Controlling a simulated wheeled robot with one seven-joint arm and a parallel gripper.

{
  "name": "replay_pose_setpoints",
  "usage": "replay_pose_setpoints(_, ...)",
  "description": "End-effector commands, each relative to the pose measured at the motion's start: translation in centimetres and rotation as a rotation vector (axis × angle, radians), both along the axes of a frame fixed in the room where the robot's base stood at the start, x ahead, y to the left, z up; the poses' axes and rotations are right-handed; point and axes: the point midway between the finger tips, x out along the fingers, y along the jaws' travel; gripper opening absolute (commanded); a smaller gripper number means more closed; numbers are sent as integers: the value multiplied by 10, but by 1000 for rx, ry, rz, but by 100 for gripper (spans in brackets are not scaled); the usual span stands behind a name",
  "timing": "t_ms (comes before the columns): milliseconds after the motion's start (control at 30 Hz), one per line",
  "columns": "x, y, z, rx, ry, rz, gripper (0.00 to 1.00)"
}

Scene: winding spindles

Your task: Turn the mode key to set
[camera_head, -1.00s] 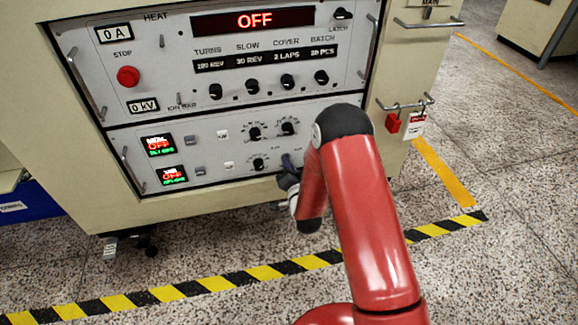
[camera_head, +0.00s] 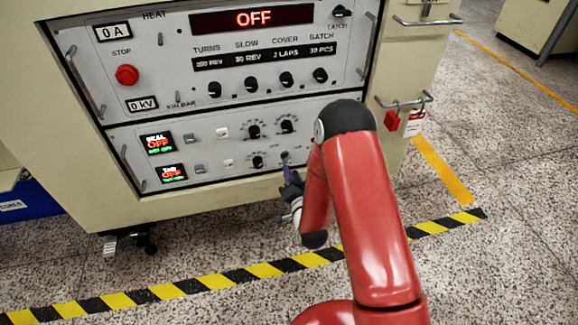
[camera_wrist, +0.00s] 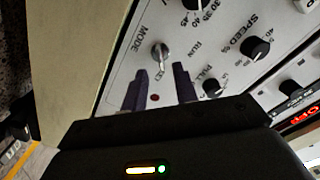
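The mode key (camera_wrist: 160,54) is a small silver key in a round lock beside the word MODE on the white panel in the wrist view. RUN is printed to its right; I cannot tell which label the key points at. The key also shows small in the head view (camera_head: 285,157). My gripper (camera_wrist: 159,70) has two dark purple fingers, apart and empty, with the key just past their tips. In the head view my gripper (camera_head: 292,181) is just below and in front of the key, off the panel.
A black speed knob (camera_wrist: 256,48) and a smaller black knob (camera_wrist: 212,86) sit right of the key in the wrist view. The red stop button (camera_head: 127,75) is on the upper panel. A red padlock (camera_head: 392,121) hangs on the cabinet's right side.

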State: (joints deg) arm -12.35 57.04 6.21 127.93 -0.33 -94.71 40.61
Motion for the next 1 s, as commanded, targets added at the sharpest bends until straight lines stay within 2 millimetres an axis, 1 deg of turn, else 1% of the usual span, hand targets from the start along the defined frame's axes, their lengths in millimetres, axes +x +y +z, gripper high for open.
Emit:
replay_pose_setpoints(33,-8,-2,0,0,3,0,29)
replay_pose_setpoints(100,-16,-4,-1,0,2,1,29)
replay_pose_setpoints(233,-25,-6,0,2,1,1,29)
replay_pose_setpoints(767,-26,-7,1,0,0,1,29)
replay_pose_setpoints(867,-21,-8,12,-19,9,0,29)
replay_pose_setpoints(967,-9,-12,38,-73,39,0,29)
replay_pose_setpoints(1000,-4,-15,53,-105,57,-2,29)
